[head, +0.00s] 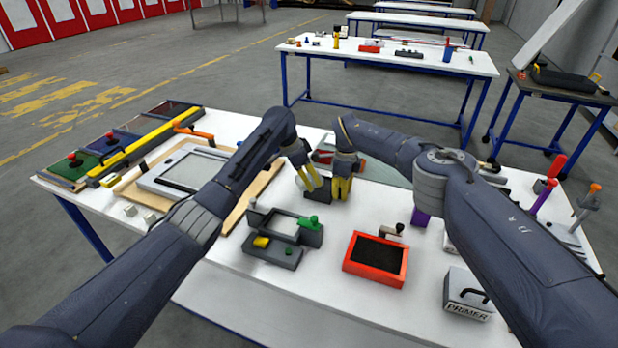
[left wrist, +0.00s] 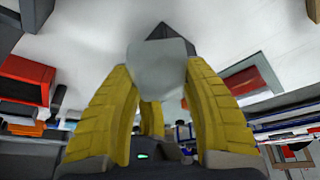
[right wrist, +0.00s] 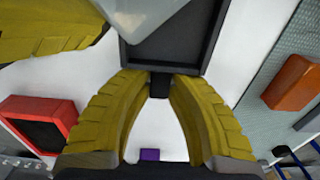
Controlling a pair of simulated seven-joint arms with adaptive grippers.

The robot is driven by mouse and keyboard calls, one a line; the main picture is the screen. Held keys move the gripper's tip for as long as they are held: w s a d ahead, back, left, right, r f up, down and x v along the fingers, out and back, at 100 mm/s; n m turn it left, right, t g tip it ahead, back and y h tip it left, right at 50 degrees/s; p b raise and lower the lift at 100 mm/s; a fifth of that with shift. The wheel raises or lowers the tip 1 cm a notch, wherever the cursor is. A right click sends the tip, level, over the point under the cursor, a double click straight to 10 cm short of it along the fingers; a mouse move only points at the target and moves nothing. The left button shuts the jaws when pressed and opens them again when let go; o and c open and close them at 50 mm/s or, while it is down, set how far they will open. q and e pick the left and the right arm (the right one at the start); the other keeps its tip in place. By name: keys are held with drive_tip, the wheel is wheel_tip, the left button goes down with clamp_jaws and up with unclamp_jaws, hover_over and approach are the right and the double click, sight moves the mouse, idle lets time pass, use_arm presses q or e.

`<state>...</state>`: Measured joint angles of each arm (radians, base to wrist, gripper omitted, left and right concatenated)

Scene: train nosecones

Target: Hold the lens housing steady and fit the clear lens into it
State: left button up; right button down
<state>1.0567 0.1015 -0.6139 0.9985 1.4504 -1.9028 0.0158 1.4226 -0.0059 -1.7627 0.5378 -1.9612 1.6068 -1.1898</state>
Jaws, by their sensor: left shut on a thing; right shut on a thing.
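The lens housing (right wrist: 172,42) is a dark, shallow square tray with a small tab, at the top of the right wrist view. My right gripper (right wrist: 159,88) is shut on that tab. The clear lens (left wrist: 162,66) is a pale translucent plate in the left wrist view, and my left gripper (left wrist: 160,85) is shut on it. In the right wrist view the lens (right wrist: 140,14) overlaps the housing's upper left corner. I cannot tell whether they touch. In the head view the housing (head: 317,196) shows dark between the two grippers, above the white table; the lens is not clear there.
A grey fixture with a green knob (head: 285,238) and a red-rimmed tray (head: 354,265) stand nearer me. A PRIMER box (head: 466,295) is at the front right, a purple block (head: 420,217) behind it. A framed panel (head: 160,188) lies left. The table's front edge is clear.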

use_arm(q)
drive_tip(key=o, duration=1.3)
drive_tip(key=shift+o, duration=0.2)
drive_tip(key=v, duration=1.2)
drive_tip(key=shift+s, duration=0.25)
use_arm(e)
drive_tip(key=c, duration=1.3)
unclamp_jaws()
